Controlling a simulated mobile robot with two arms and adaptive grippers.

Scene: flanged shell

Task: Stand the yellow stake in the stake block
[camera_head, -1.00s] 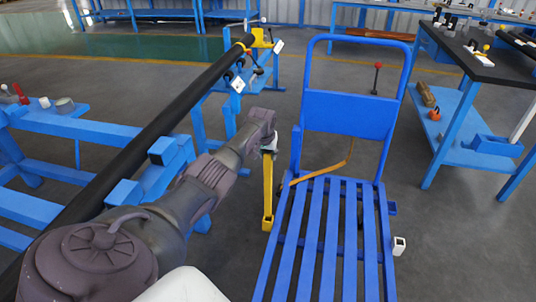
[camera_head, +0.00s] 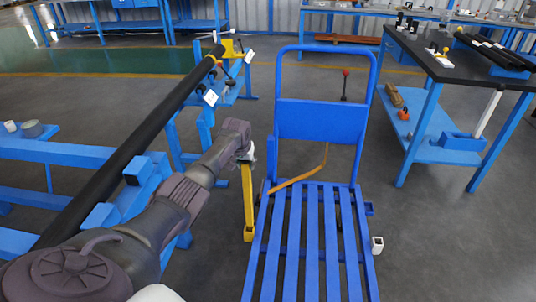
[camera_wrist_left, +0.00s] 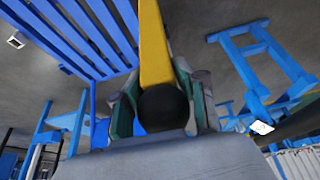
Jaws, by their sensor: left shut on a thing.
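The yellow stake (camera_head: 249,198) hangs nearly upright at the left side of the blue cart. My left gripper (camera_head: 245,156) is shut on its upper end. In the left wrist view the stake (camera_wrist_left: 153,45) runs between the fingers of the gripper (camera_wrist_left: 160,98), with a dark round end towards the camera. A yellow square piece (camera_head: 249,234) shows at the stake's lower end; I cannot tell whether the stake sits in it. A blue block (camera_head: 461,142), apparently the stake block, lies on the right table's lower shelf, with a white stake (camera_head: 488,113) at its right end. My right gripper is not in view.
A long black pipe (camera_head: 130,150) lies across blue trestles at left. The black-topped table (camera_head: 450,60) is at right. Grey floor between cart and table is clear.

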